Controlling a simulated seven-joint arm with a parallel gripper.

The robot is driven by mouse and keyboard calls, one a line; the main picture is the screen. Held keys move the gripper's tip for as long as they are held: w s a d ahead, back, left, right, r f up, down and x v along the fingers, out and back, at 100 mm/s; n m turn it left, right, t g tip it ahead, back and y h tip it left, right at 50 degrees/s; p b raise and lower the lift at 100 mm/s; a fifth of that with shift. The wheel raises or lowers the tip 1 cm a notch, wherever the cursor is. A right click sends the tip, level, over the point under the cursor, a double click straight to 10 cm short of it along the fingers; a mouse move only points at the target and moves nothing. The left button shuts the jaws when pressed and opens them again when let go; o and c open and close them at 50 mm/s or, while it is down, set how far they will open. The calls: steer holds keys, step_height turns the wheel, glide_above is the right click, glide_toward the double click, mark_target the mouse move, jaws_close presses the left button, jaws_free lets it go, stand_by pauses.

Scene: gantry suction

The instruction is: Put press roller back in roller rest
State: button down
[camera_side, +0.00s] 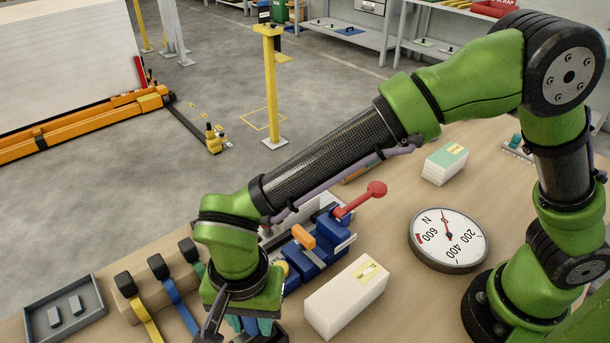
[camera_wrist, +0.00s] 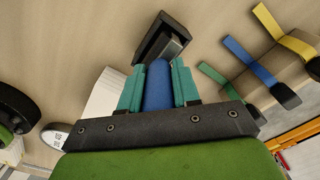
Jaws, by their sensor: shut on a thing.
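My gripper (camera_side: 248,325) is low at the bottom edge of the side view, pointing down beside the blue clamp fixture. In the wrist view its teal fingers (camera_wrist: 158,88) are shut on the blue handle of the press roller (camera_wrist: 157,85). A dark angular piece with a grey part inside (camera_wrist: 165,42) lies just beyond the handle; I cannot tell whether it is the roller's head or the roller rest. In the side view the arm and gripper hide most of the roller.
A wooden block with yellow, blue and green strap-like tools (camera_side: 158,268) and a grey tray (camera_side: 92,315) stand left. A blue fixture with red lever (camera_side: 325,240), a white box (camera_side: 345,298) and a round dial (camera_side: 448,240) stand right. Bare bench shows between the box and dial.

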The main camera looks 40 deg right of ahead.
mark_target(255, 330)
steer(key=shift+f, duration=1.8)
steer(key=c, duration=0.7)
jaws_free()
steer(key=shift+c, duration=0.2)
step_height(255, 330, up, 17)
steer(key=shift+f, duration=0.1)
